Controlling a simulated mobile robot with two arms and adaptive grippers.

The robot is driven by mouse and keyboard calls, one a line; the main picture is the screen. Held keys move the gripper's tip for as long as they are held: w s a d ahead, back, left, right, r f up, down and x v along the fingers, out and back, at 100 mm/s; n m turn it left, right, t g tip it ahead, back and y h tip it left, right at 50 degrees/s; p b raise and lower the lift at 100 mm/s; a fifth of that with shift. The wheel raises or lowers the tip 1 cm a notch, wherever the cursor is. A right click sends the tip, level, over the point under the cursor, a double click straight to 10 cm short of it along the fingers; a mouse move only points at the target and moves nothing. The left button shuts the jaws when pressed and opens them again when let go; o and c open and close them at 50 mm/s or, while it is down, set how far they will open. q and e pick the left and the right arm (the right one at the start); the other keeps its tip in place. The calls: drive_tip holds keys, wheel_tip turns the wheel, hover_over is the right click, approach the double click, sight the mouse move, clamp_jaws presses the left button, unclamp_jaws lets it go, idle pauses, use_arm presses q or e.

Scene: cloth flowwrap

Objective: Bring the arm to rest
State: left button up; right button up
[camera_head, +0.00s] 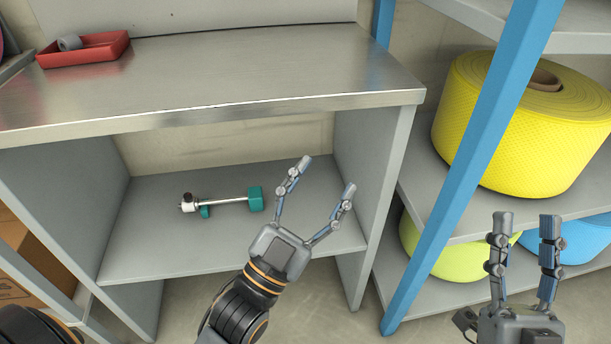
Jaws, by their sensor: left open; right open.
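My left gripper (329,171) is open and empty. It appears in front of the lower shelf of the metal bench, with its fingers pointing up and to the right. My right gripper (526,217) is open and empty at the lower right, with its fingers pointing up. It appears in front of the shelving rack with the rolls. Both grippers are apart from any object, as far as this view shows.
A metal bench (230,75) has a red tray (85,57) on top. A teal-ended tool (228,200) lies on its lower shelf (150,255). A blue post (470,165) stands before a rack holding a yellow roll (480,130). A cardboard box (30,255) is at left.

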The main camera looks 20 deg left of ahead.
use_arm(q)
drive_tip(key=s+r+n+t, duration=0.1)
drive_tip(key=r+n, duration=0.1)
drive_tip(key=s+a+r+n+t, duration=0.1)
drive_tip(key=s+r+n, duration=0.1)
drive_tip(key=n, duration=0.1)
drive_tip(key=shift+s, duration=0.25)
